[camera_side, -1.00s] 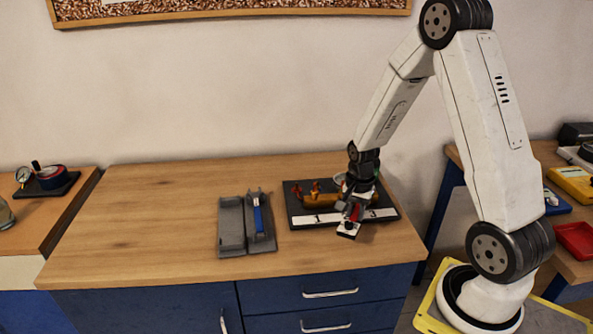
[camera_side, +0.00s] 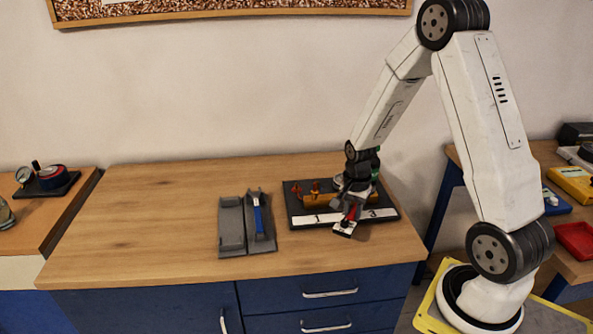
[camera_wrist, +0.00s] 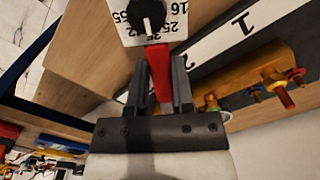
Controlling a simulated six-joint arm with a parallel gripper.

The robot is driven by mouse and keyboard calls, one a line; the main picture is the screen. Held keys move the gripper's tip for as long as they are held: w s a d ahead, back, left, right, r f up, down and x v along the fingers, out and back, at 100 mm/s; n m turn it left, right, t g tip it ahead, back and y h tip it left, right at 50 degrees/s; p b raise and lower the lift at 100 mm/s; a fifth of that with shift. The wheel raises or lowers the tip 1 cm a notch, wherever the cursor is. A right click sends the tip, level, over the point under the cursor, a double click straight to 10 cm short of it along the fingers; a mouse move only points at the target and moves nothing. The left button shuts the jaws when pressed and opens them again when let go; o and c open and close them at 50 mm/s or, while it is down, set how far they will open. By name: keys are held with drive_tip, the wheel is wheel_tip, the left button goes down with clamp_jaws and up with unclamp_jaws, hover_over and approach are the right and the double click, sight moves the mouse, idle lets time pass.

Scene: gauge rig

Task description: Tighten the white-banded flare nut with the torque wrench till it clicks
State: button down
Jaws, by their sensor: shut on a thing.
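My gripper (camera_side: 351,205) is low over the right part of the black fixture board. In the wrist view my gripper (camera_wrist: 162,88) is shut on the red handle of a tool, which I take as the torque wrench (camera_wrist: 158,66). The wrench's working end is hidden. A brass manifold (camera_wrist: 258,76) carries several flare nuts, some with red (camera_wrist: 279,86) and blue (camera_wrist: 256,95) marks. A pale fitting (camera_wrist: 224,115) beside the right finger may be the white-banded nut; I cannot tell whether the wrench sits on it.
The black board (camera_side: 292,211) has a white strip (camera_side: 318,218) numbered 1 and 3. The bench left of the case is clear. A gauge (camera_side: 23,174) stands at far left.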

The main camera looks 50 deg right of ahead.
drive_tip(key=shift+w+a+m, duration=0.1)
drive_tip(key=shift+w+m, duration=0.8)
drive_tip(key=shift+w, duration=0.3)
drive_tip(key=shift+w+m, duration=0.5)
idle(0.5)
drive_tip(key=shift+w+m, duration=1)
drive_tip(key=shift+w, duration=0.3)
idle(1.8)
drive_tip(key=shift+s+n, duration=0.9)
drive_tip(key=shift+s, duration=0.2)
idle(0.8)
